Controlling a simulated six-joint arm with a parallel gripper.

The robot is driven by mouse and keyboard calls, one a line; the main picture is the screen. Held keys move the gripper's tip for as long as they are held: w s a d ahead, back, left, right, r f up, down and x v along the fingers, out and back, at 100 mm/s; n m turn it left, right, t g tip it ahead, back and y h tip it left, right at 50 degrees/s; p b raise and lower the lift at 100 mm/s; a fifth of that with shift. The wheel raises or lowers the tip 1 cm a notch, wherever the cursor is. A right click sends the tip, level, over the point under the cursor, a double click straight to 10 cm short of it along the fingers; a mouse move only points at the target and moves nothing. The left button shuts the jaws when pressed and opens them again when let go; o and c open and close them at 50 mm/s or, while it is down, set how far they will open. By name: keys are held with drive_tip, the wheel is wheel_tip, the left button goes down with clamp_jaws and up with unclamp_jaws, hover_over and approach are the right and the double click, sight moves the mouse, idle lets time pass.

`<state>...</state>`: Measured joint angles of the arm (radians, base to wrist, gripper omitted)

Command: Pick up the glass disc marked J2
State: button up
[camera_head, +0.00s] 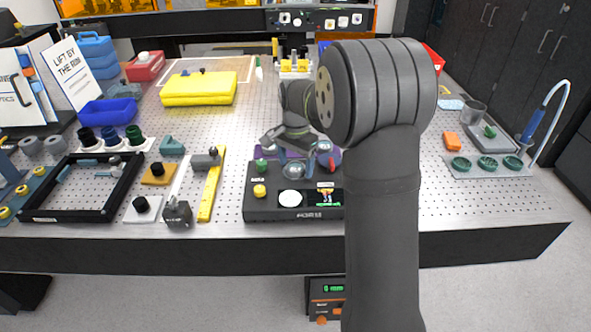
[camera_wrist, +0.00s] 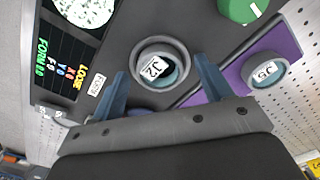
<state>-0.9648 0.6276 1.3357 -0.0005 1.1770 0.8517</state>
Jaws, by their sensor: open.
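The glass disc marked J2 (camera_wrist: 153,67) sits in a round grey ring holder (camera_wrist: 181,51) on a dark instrument, in the wrist view. Its label shows white, and dark bluish glass shows around it. My gripper (camera_wrist: 161,64) is open, with one blue-grey finger on each side of the ring and nothing held between them. I cannot tell how far the fingertips are above the holder. In the head view my gripper (camera_head: 288,143) hangs over the back of the dark instrument (camera_head: 264,207); the J2 label cannot be read there.
A disc marked J5 (camera_wrist: 266,70) sits in a similar ring on a purple pad (camera_wrist: 222,86), close to the right finger. A green knob (camera_wrist: 243,8) stands near the rings. A yellow bar (camera_head: 211,184) lies left of the instrument. The perforated table (camera_head: 480,205) is clear at front right.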

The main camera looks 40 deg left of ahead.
drive_tip(key=c, duration=1.1)
